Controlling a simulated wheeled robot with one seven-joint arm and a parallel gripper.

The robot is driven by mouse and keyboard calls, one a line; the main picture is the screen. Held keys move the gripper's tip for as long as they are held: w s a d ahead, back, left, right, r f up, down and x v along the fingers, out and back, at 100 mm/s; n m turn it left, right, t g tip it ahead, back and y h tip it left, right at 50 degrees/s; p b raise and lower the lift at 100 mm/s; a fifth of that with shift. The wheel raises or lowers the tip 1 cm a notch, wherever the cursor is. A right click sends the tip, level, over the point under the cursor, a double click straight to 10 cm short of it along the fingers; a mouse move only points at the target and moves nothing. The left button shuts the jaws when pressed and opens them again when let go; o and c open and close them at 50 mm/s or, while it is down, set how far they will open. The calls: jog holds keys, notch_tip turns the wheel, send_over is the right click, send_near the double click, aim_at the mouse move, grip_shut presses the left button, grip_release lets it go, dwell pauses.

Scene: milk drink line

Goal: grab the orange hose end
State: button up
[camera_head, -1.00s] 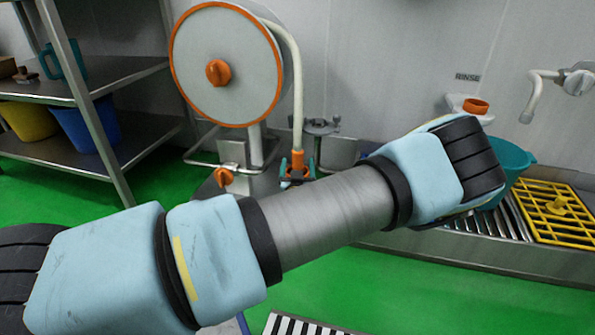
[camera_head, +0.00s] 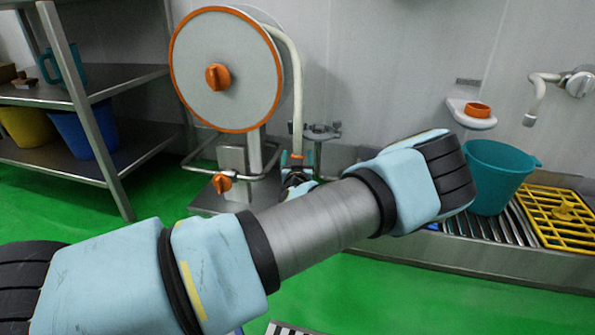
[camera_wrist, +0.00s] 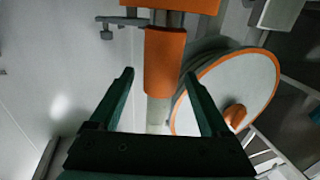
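The orange hose end (camera_head: 297,158) hangs at the lower end of the pale hose, below and right of the hose reel (camera_head: 225,100). In the head view it is mostly hidden by my gripper (camera_head: 297,168). In the wrist view the orange hose end (camera_wrist: 165,62) shows as an orange cylinder between the two teal fingertips of my gripper (camera_wrist: 160,80). The fingers are apart, with a gap on both sides of it. I cannot tell how deep it sits between them.
A metal valve (camera_head: 320,130) is on the wall just right of the hose. The reel stand (camera_head: 232,160) is at left. A steel shelf (camera_head: 95,100) stands far left. A teal bucket (camera_head: 492,175) and yellow grate (camera_head: 558,215) are on the drain at right.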

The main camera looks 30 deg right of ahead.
grip_shut()
dwell(0.4)
